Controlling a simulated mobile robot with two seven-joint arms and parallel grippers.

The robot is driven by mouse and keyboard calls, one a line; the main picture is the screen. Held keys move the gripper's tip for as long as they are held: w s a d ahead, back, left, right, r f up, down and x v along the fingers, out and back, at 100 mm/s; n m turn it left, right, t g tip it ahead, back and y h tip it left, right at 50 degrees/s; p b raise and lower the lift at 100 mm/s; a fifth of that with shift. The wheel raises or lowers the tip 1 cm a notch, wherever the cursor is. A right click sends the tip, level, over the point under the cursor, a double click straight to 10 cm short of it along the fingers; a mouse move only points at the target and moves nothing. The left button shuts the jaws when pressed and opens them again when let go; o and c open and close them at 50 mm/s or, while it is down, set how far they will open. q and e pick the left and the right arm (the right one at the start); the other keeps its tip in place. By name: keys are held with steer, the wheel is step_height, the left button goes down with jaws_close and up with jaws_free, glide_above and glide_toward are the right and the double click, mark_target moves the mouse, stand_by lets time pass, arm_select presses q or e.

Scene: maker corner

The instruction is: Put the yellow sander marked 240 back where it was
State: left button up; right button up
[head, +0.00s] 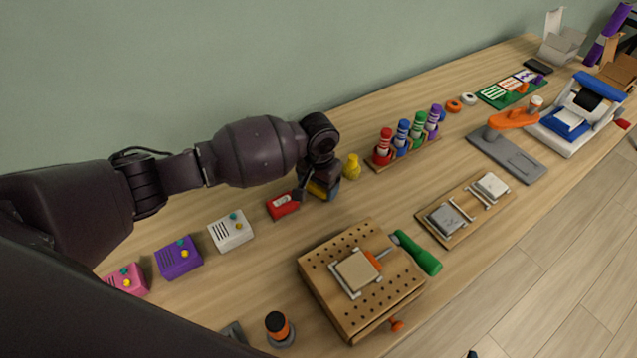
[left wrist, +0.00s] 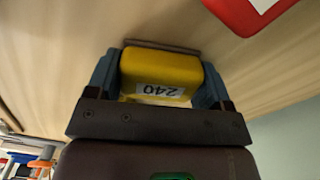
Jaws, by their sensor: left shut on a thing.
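The yellow sander (left wrist: 160,75) with a white "240" label sits between the two blue-grey fingers of my left gripper (left wrist: 160,82) in the left wrist view. The fingers are shut on its sides. In the head view my left gripper (head: 322,186) points down over the back middle of the bench, and it mostly hides the sander (head: 316,190). I cannot tell whether the sander touches the bench. A red block with a white label (head: 283,205) lies just left of the gripper; it also shows in the left wrist view (left wrist: 250,12). My right gripper is out of view.
A small yellow figure (head: 352,168) stands close right of the gripper, before a rack of coloured bottles (head: 408,150). White (head: 231,231), purple (head: 179,257) and pink boxes lie left. A perforated board (head: 340,305) and a wooden tray with two blocks (head: 450,238) are in front.

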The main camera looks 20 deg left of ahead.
arm_select(q)
steer(key=o, duration=1)
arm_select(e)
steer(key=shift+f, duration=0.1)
arm_select(q)
steer(key=shift+r+p, duration=1.3)
steer(key=shift+r, duration=4.8)
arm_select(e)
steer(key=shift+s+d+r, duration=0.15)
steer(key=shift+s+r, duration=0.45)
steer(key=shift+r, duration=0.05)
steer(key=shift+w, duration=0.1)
